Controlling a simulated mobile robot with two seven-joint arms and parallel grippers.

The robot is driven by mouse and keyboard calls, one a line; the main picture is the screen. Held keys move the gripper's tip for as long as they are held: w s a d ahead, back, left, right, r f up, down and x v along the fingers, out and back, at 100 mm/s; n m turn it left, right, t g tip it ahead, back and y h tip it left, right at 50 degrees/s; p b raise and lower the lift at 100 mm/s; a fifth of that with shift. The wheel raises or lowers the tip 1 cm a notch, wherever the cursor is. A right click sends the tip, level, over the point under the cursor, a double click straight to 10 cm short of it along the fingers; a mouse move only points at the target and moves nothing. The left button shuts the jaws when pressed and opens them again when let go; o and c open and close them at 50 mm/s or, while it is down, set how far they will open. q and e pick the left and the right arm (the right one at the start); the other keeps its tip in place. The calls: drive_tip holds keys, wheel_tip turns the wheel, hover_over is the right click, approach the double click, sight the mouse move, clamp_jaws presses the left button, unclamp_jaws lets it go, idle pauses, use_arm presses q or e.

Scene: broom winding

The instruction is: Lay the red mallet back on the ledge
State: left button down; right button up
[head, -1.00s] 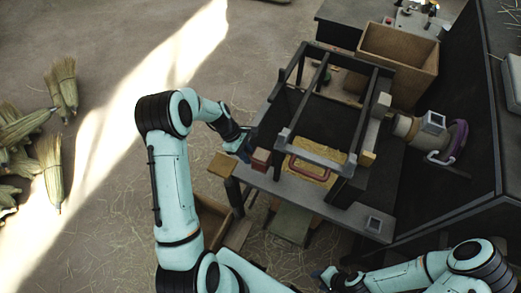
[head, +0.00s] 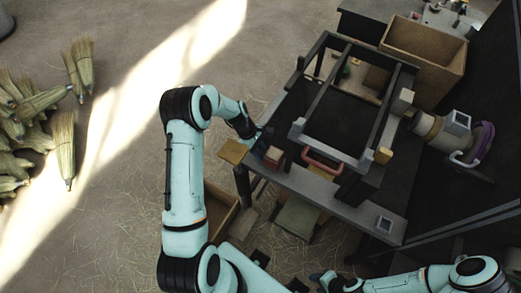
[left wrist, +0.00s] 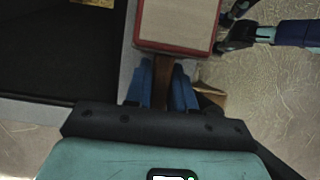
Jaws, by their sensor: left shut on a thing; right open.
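My left gripper (head: 256,140) is shut on the brown handle of the red mallet (head: 273,155), at the left end of the grey ledge (head: 340,197). In the left wrist view, the mallet's blocky head, with a pale face and red edges (left wrist: 178,22), lies just beyond my blue fingertips (left wrist: 164,82). The handle (left wrist: 163,78) runs between them. The head overlaps the ledge's edge in that view; whether it touches the ledge I cannot tell. My right gripper (head: 325,281) is open and low in the head view, in front of the ledge.
A dark frame with a red handle (head: 322,161) stands behind the ledge. A yellow block (head: 383,155) sits to its right, and a small wooden board (head: 233,151) juts out at the left end. Brooms (head: 64,150) lie on the floor at far left. The ledge's middle is clear.

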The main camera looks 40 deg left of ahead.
use_arm(q)
drive_tip(key=shift+f, duration=0.2)
drive_tip(key=c, duration=0.9)
unclamp_jaws()
drive_tip(key=v, duration=1.3)
drive_tip(key=shift+r, duration=0.2)
